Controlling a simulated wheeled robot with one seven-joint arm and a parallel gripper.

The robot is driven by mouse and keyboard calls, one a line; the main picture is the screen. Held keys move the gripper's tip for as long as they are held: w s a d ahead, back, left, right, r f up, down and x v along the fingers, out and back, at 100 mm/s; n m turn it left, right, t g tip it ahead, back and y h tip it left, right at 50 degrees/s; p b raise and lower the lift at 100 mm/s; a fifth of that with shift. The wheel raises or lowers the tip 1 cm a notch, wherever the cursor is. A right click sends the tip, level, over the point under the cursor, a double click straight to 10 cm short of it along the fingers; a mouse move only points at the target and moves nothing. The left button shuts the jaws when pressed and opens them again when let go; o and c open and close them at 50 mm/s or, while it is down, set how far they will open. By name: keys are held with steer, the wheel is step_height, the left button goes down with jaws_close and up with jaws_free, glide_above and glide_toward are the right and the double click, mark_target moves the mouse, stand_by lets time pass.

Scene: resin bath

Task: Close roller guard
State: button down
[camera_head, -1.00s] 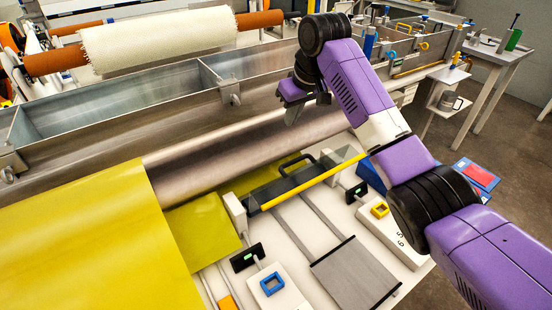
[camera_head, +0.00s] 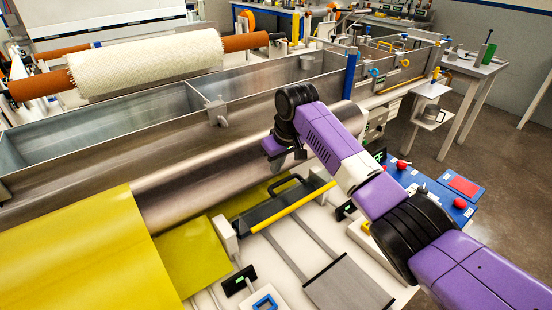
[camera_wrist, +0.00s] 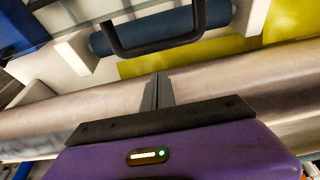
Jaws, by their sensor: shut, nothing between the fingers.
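The roller guard (camera_head: 305,203) is a narrow panel with a yellow front edge and a dark roller beneath it, in the middle of the head view. Its black loop handle (camera_head: 286,181) stands at the back side and also shows large at the top of the wrist view (camera_wrist: 158,46). My gripper (camera_head: 277,166) is just behind and above the handle in the head view, its fingers partly hidden by my wrist. In the wrist view the fingers (camera_wrist: 158,80) are together and empty, pointing toward the handle with a gap between. The blue roller (camera_wrist: 160,28) shows behind the handle.
A large metal roller (camera_head: 200,185) and the long resin trough (camera_head: 150,140) lie behind the guard. Yellow sheet (camera_head: 80,250) covers the left. A blue control panel (camera_head: 430,185) with red buttons is at right.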

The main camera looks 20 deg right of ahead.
steer(key=shift+s+d+r+p, duration=0.1)
steer(key=shift+s+d+p, duration=0.15)
steer(key=shift+s, duration=0.55)
steer(key=shift+s+d+p, duration=0.15)
steer(key=shift+s+p, duration=0.1)
steer(key=shift+s, duration=0.5)
